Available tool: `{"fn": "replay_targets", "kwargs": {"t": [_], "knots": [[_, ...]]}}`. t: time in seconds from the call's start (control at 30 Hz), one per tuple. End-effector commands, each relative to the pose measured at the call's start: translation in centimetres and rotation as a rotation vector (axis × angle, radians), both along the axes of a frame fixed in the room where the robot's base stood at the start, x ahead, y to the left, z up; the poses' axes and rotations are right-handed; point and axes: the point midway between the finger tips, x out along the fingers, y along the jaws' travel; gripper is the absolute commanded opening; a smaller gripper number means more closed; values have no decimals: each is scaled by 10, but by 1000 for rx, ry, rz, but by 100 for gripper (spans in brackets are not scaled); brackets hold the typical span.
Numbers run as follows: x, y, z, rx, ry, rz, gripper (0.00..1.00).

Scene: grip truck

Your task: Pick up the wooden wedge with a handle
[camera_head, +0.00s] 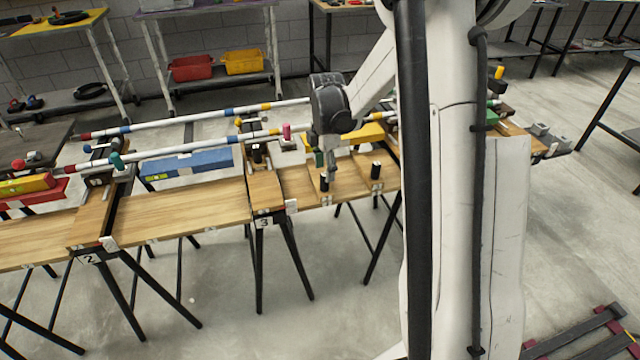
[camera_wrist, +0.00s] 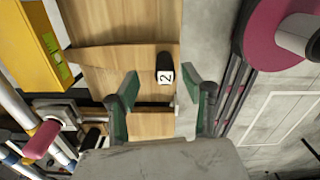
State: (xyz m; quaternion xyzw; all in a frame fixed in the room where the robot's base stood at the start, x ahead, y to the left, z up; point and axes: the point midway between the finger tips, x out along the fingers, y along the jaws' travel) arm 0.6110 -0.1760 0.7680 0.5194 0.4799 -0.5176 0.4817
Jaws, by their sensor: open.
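In the wrist view a black handle (camera_wrist: 165,62) with a white label "2" stands on a light wooden surface. The wedge's own outline is hard to tell from the wood around it. My gripper (camera_wrist: 160,84) is open and empty, its green-padded fingers apart, with the handle in view between and just beyond the tips. In the head view my gripper (camera_head: 331,172) points down over the right end of the wooden bench. Two black handles stand there, one (camera_head: 324,183) close by my gripper and one (camera_head: 376,171) to its right. I cannot tell which bears the "2".
A yellow box (camera_head: 364,134) lies behind my gripper; it also shows in the wrist view (camera_wrist: 30,50). A pink-ended clamp (camera_wrist: 42,140) and striped pipes (camera_head: 195,148) run along the bench's back. A blue box (camera_head: 187,165) lies left. Floor in front is clear.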

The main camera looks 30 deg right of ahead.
Motion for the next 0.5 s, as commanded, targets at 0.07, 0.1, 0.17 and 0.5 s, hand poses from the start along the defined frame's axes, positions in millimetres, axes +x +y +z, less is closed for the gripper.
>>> {"fn": "replay_targets", "kwargs": {"t": [0.07,0.1,0.17,0.5], "knots": [[0,0,-4,0,0,0,44],[0,0,-5,0,0,0,44],[-1,0,-7,0,0,0,44],[-6,1,-50,0,0,0,44]]}}
